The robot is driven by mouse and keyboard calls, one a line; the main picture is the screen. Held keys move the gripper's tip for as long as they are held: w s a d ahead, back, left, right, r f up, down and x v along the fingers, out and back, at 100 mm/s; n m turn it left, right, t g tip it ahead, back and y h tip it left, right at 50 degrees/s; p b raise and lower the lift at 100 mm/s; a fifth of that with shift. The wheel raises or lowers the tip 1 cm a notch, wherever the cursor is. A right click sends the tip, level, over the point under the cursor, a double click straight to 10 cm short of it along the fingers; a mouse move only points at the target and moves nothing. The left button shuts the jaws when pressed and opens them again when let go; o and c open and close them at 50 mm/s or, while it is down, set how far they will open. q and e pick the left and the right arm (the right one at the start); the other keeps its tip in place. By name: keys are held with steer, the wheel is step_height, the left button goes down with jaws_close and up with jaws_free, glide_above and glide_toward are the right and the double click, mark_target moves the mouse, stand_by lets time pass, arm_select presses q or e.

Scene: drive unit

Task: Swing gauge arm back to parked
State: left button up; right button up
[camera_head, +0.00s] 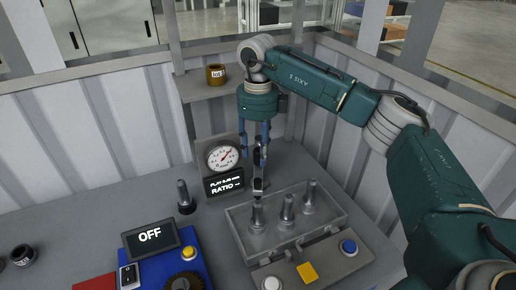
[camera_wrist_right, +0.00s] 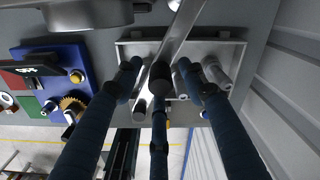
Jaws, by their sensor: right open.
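The gauge arm (camera_wrist_right: 180,35) is a pale metal bar in the right wrist view. The dial gauge (camera_head: 223,157) stands on a panel reading RATIO, just left of the gripper. My right gripper (camera_head: 257,163) points down above the back of the tray (camera_head: 328,207), open. Its blue fingers also show in the wrist view (camera_wrist_right: 160,70), around the bar; I cannot tell whether they touch it. My left gripper is out of view.
Several metal pins stand in the tray, and a dark pin (camera_head: 185,197) stands left of it. A control box (camera_head: 168,260) with an OFF display is at the front left. A button panel (camera_head: 315,265) lies in front. A brown mug (camera_head: 216,74) sits on the shelf. Corrugated walls enclose the bench.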

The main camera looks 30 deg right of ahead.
steer(key=shift+f, duration=0.4)
steer(key=shift+c, duration=0.5)
jaws_close()
